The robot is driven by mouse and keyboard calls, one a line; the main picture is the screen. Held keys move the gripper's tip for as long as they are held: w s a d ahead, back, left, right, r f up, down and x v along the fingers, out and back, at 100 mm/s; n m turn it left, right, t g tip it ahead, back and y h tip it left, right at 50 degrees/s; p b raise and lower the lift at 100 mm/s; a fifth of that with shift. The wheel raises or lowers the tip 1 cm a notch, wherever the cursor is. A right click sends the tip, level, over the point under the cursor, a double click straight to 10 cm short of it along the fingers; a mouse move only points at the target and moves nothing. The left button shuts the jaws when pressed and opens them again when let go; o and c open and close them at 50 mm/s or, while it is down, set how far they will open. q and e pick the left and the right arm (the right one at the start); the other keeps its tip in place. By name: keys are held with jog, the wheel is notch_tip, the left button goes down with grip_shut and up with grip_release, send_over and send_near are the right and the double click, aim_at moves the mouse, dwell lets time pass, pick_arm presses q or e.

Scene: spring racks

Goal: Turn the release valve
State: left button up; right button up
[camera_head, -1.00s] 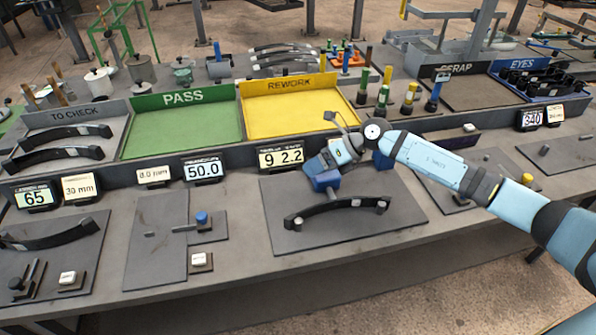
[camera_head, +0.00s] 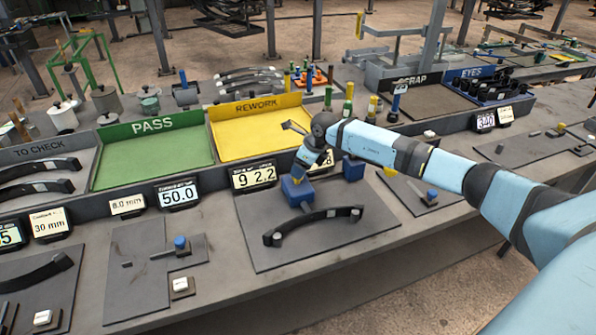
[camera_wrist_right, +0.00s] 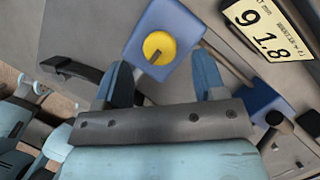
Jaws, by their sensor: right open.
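A blue block (camera_head: 297,192) stands on a dark plate on the bench, in the head view. In the right wrist view the blue block (camera_wrist_right: 140,42) carries a round yellow knob (camera_wrist_right: 157,47) with a small raised bar, which looks like the release valve. My right gripper (camera_head: 303,170) is above the block, pointing down. In the wrist view my right gripper (camera_wrist_right: 163,78) is open, with its fingers apart to either side of the knob's near side; contact cannot be told. In the head view the arm hides the knob. My left gripper is not in view.
A black curved spring (camera_head: 313,222) lies in front of the block. A second blue block (camera_head: 353,168) stands to the right. Number displays (camera_head: 254,176) line the ledge behind, before a green PASS tray (camera_head: 150,155) and a yellow REWORK tray (camera_head: 262,132).

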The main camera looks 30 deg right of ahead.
jog(key=shift+x, duration=1.8)
jog(key=c, duration=0.9)
